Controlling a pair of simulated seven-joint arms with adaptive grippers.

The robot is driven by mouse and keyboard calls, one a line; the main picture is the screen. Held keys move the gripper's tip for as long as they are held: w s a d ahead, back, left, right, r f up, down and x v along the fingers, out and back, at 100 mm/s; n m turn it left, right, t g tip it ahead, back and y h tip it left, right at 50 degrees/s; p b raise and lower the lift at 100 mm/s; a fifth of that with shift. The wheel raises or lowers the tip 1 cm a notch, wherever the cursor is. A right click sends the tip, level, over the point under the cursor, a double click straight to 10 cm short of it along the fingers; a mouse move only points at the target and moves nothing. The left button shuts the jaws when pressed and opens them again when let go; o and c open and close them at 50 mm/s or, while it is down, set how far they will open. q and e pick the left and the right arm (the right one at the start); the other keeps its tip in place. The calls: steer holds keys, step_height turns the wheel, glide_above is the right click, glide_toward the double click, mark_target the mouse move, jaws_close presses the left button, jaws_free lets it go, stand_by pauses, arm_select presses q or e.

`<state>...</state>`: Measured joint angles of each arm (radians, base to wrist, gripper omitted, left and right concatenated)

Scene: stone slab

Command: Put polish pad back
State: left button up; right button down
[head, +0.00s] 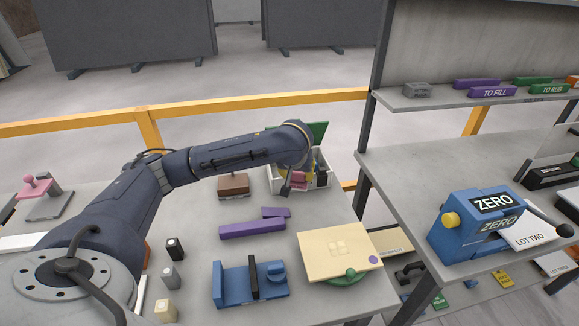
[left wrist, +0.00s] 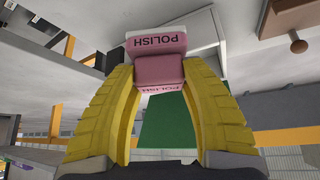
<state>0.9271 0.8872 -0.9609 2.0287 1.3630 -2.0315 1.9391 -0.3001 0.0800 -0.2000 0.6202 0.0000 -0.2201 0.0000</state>
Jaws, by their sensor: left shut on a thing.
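The polish pad (left wrist: 155,70) is pink and sits between the yellow fingers of my left gripper (left wrist: 155,78), which is shut on it. A pink face marked POLISH (left wrist: 156,42) shows just beyond the fingers, and a second POLISH label shows below; I cannot tell whether all belong to one pad. In the head view my left gripper (head: 287,187) is at the white bin (head: 308,207) at the back of the bench, mostly hidden by my arm. Pink and yellow pieces show in the bin there. My right gripper is not in view.
A brown block with a knob (head: 232,184) stands left of the bin. Purple bars (head: 247,229), a blue fixture (head: 235,286) and a cream board (head: 325,247) lie in front. A green panel (head: 318,130) rises behind. A shelf with a blue ZERO device (head: 470,237) is at right.

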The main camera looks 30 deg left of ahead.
arm_select(q)
steer(key=w+a, duration=0.9)
steer(key=shift+w+d+f, duration=0.1)
steer(key=shift+f, duration=3)
steer(key=shift+w+f, duration=0.15)
steer(key=shift+f, duration=0.2)
steer(key=shift+f, duration=0.2)
steer(key=o, duration=1.1)
steer(key=shift+r, duration=0.2)
steer(key=v, duration=1.2)
